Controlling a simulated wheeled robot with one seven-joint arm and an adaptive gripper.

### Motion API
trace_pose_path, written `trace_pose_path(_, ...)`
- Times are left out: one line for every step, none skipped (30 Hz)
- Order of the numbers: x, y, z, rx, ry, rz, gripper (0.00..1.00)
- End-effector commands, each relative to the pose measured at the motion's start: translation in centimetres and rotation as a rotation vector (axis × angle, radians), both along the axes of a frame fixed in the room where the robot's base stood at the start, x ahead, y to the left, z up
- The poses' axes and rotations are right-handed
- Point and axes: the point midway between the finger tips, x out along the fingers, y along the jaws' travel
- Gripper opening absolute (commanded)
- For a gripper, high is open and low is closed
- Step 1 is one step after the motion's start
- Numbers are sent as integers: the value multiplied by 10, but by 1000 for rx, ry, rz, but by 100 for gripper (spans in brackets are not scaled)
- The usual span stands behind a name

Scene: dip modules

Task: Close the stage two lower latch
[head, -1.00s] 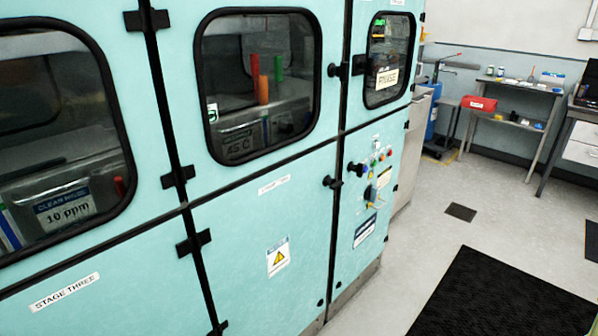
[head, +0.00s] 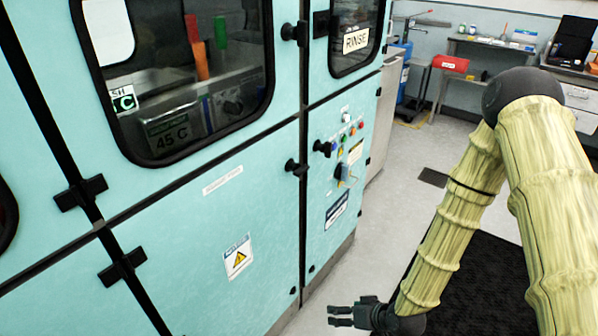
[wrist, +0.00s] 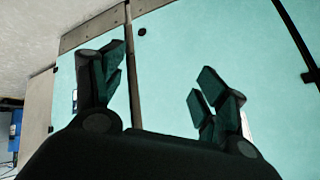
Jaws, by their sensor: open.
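The teal lower door (head: 190,230) has a blurred label and a yellow warning sign. At its upper right edge sits a black knob-like latch (head: 293,167), the lower latch of this door; whether it is turned shut is too small to tell. My gripper (head: 334,316) is low in front of the cabinet, below and right of that latch and well apart from it. In the wrist view its two fingers (wrist: 160,82) are spread and empty, facing teal panels. I cannot make out the latch in the wrist view.
An upper latch (head: 294,32) sits above, beside the window. Another black knob (head: 323,148) is on the control panel (head: 340,190) with buttons and a switch. Hinges (head: 122,265) line the door's left edge. A black mat (head: 480,270) lies on open floor at right.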

Motion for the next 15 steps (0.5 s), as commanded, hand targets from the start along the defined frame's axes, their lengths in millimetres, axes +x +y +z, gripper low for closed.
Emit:
trace_pose_path(38,9,25,50,-103,33,73)
trace_pose_path(57,16,41,78,-164,58,73)
trace_pose_path(81,22,64,113,-243,90,73)
trace_pose_path(98,27,83,138,-304,115,73)
trace_pose_path(114,31,102,161,-364,139,73)
trace_pose_path(133,35,127,188,-442,172,73)
trace_pose_path(145,37,147,207,-498,194,73)
trace_pose_path(156,39,164,223,-551,218,73)
trace_pose_path(168,41,188,242,-618,246,73)
trace_pose_path(176,42,205,255,-665,266,73)
trace_pose_path(183,42,220,265,-708,285,73)
trace_pose_path(190,43,238,277,-758,309,73)
trace_pose_path(194,43,251,284,-793,324,73)
trace_pose_path(198,43,261,291,-822,336,73)
trace_pose_path(201,43,273,297,-853,352,73)
